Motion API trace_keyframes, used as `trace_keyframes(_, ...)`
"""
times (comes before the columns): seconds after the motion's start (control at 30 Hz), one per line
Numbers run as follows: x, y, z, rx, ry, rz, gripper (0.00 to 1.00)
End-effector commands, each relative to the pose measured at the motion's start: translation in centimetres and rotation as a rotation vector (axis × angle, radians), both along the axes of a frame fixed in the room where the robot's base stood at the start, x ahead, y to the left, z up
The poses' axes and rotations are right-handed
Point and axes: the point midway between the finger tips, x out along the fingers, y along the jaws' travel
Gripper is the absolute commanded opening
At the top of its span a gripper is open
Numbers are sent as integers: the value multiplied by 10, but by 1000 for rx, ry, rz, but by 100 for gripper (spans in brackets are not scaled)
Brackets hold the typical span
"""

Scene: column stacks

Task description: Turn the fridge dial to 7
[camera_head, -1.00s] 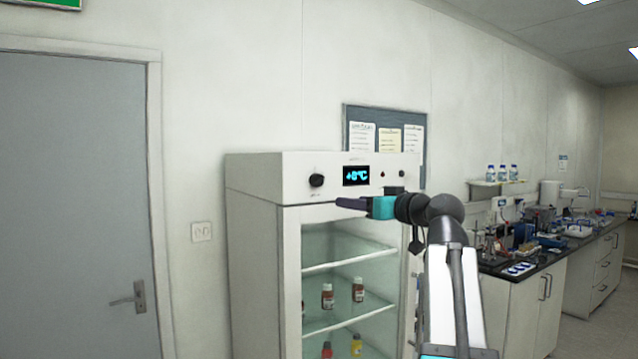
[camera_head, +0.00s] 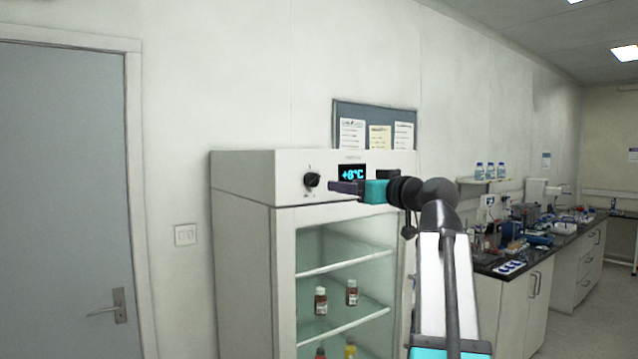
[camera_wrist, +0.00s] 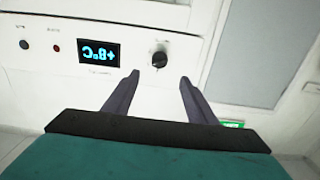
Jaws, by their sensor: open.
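The fridge (camera_head: 240,240) stands against the wall with a white control panel across its top. Its black dial (camera_head: 312,180) is at the panel's left part, and the lit display (camera_head: 352,174) beside it reads about +8°C. My gripper (camera_head: 333,187) is in front of the panel, just right of and slightly below the dial. In the wrist view, the dial (camera_wrist: 160,58) lies ahead of the open, empty fingers (camera_wrist: 158,76), roughly between their lines and apart from them. The display (camera_wrist: 98,53) appears upside down there. The scale marks around the dial are too small to read.
The fridge's glass door shows bottles (camera_head: 321,300) on shelves. A notice board (camera_head: 375,124) hangs behind the fridge. A grey door (camera_head: 65,200) is at the left, and a lab bench (camera_head: 515,265) with equipment runs along the right. The space left of the dial looks free.

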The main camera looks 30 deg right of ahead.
Motion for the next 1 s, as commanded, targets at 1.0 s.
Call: trace_keyframes(1.0, 118, 0, 2, 1, 2, -1, 52)
